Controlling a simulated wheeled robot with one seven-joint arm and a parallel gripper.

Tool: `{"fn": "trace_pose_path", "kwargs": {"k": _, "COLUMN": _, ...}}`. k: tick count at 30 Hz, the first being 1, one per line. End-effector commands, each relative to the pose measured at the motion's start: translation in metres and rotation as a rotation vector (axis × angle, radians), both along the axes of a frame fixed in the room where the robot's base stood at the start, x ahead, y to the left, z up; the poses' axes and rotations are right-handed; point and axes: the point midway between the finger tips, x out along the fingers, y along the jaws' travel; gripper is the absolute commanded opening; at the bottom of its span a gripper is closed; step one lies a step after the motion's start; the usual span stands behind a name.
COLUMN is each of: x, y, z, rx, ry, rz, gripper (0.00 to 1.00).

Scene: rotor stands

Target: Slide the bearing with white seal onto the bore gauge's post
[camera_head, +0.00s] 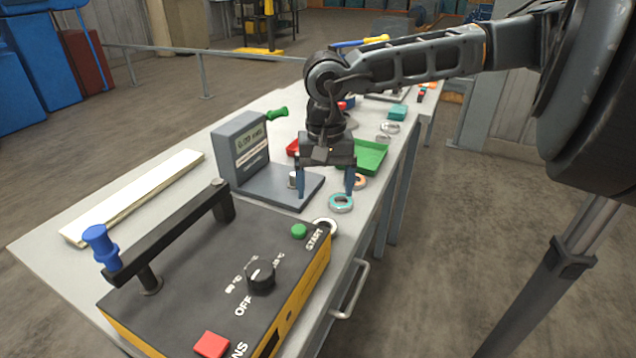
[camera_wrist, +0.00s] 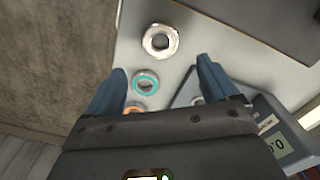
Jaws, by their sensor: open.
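The bearing with white seal (camera_wrist: 148,44) lies flat on the bench, beyond my fingertips in the wrist view. In the head view it (camera_head: 331,225) is partly hidden behind the heater box. The bore gauge (camera_head: 240,147) stands on the bench with a display and a flat base plate. Its short post (camera_head: 292,180) rises from the plate with no ring visible on it; in the wrist view the post (camera_wrist: 197,101) is partly hidden by my gripper. My gripper (camera_head: 326,192) is open and empty, pointing down above the bench beside the gauge plate.
A teal-sealed bearing (camera_head: 332,205) and an orange one (camera_head: 362,182) lie near the bench's right edge. The black and yellow heater box (camera_head: 200,275) with a raised bar fills the front. A green tray (camera_head: 371,158) stands behind my gripper. A pale bar (camera_head: 135,195) lies at left.

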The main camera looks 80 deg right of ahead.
Motion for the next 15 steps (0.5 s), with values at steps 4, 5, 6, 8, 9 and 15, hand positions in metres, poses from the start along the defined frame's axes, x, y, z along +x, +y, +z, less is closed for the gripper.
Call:
{"fn": "trace_pose_path", "kwargs": {"k": 4, "x": 0.000, "y": 0.001, "z": -0.015, "rx": 0.003, "ry": 0.000, "rz": -0.001, "gripper": 0.87}}
{"fn": "trace_pose_path", "kwargs": {"k": 5, "x": 0.000, "y": 0.001, "z": -0.019, "rx": 0.003, "ry": 0.000, "rz": 0.000, "gripper": 0.87}}
{"fn": "trace_pose_path", "kwargs": {"k": 6, "x": 0.000, "y": 0.001, "z": -0.023, "rx": 0.004, "ry": 0.000, "rz": 0.000, "gripper": 0.87}}
{"fn": "trace_pose_path", "kwargs": {"k": 8, "x": 0.000, "y": 0.001, "z": -0.031, "rx": 0.004, "ry": -0.001, "rz": -0.001, "gripper": 0.87}}
{"fn": "trace_pose_path", "kwargs": {"k": 9, "x": 0.001, "y": 0.001, "z": -0.036, "rx": 0.004, "ry": -0.001, "rz": 0.000, "gripper": 0.87}}
{"fn": "trace_pose_path", "kwargs": {"k": 15, "x": 0.001, "y": 0.001, "z": -0.066, "rx": 0.001, "ry": -0.001, "rz": 0.001, "gripper": 0.87}}
